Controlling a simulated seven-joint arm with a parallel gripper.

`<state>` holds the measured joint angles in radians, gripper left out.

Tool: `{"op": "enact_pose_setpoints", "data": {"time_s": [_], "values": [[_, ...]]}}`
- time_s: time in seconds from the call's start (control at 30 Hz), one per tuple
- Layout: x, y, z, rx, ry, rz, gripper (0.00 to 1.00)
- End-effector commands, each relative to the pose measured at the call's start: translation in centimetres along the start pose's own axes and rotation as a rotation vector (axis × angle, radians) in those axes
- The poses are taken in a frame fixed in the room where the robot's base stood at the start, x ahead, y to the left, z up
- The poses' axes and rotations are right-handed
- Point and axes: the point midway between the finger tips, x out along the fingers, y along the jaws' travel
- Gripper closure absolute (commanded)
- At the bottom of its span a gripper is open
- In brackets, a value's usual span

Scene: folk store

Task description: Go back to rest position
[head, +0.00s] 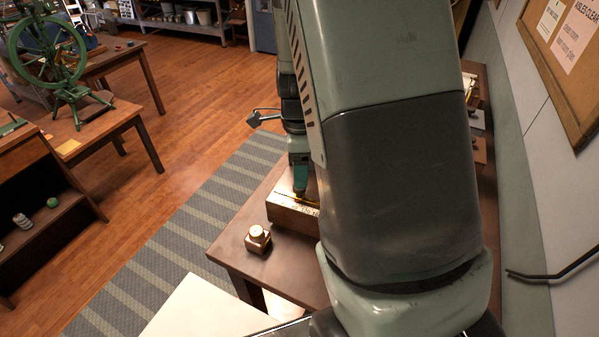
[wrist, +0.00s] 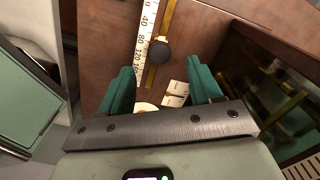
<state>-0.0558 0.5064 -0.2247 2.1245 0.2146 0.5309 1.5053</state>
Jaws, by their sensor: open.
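My gripper (wrist: 161,68) shows in the wrist view with two teal fingers spread apart and nothing held between them. In the head view part of my gripper (head: 300,178) shows beside my large grey-green arm link, which hides much of the scene. It is over or beside a wooden instrument (head: 293,212) on the dark table; contact cannot be told. In the wrist view a white numbered scale (wrist: 147,42), a brass bar (wrist: 166,22) with a dark round knob (wrist: 161,52), and small pale labels (wrist: 175,93) lie beyond the fingers.
A white surface (head: 205,312) is in front. A striped rug (head: 165,245) and open floor lie left. The wall with a notice board (head: 562,85) is close on the right.

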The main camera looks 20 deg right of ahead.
Motion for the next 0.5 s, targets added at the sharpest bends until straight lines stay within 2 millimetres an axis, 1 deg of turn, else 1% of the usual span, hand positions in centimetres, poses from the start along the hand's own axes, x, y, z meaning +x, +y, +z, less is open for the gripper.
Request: {"op": "enact_pose_setpoints", "data": {"time_s": [0.17, 0.5], "values": [[-0.91, 0.00, 0.00, 0.000, 0.000, -0.001, 0.36], [-0.96, 0.01, -0.01, 0.000, 0.000, 0.000, 0.36]]}}
